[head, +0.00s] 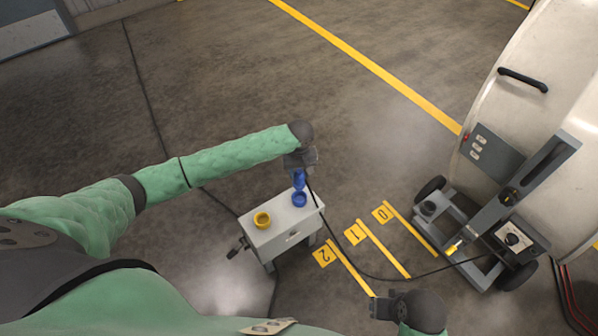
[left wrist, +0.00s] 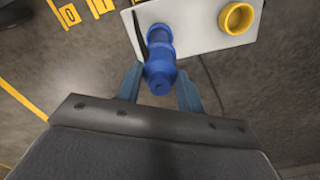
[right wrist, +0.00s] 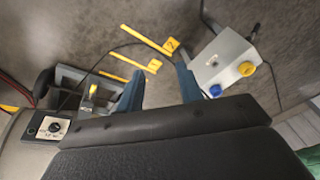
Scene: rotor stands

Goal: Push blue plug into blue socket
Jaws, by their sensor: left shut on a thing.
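The blue plug (head: 299,180) is held upright in my left gripper (head: 299,167), with a black cable running from it. The blue socket (head: 299,200) sits on top of the white box (head: 280,222), directly under the plug. In the left wrist view the plug (left wrist: 160,78) is between the two fingers and lines up with the socket (left wrist: 158,37) behind it; whether they touch or a small gap remains I cannot tell. My right gripper (head: 380,309) is low at the front; its fingers are apart and empty in the right wrist view (right wrist: 160,90).
A yellow socket (head: 262,219) is on the same box. Yellow floor marks labelled 0, 1 and 2 (head: 355,234) lie to the right. A wheeled grey stand (head: 470,235) and a large white rotor housing (head: 540,110) stand at the right. The cable crosses the floor to the stand.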

